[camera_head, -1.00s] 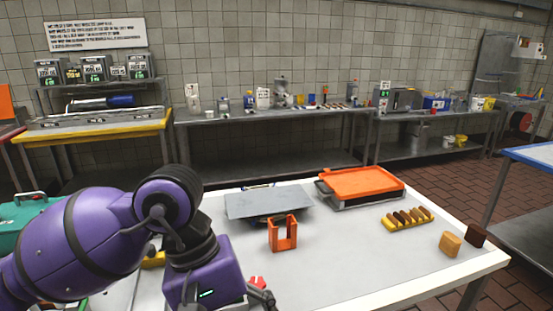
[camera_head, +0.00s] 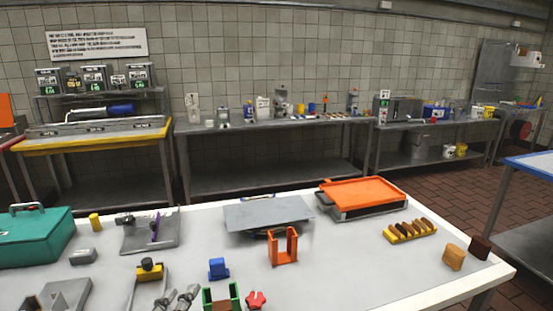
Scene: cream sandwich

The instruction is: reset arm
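My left arm is out of view except for two grey jointed parts at the bottom edge, left of centre. They look like the fingertips of my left gripper (camera_head: 180,296). They stand a little apart with nothing seen between them, over the front of the white table (camera_head: 350,285). The rest of that arm is below the picture. My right arm and gripper are not in view.
The table holds a teal toolbox (camera_head: 38,238), a grey plate on a stand (camera_head: 268,211), an orange-topped tray (camera_head: 362,192), an orange holder (camera_head: 283,247), a yellow rack (camera_head: 410,231), a blue block (camera_head: 218,268) and a green holder (camera_head: 221,298). The front right is clear.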

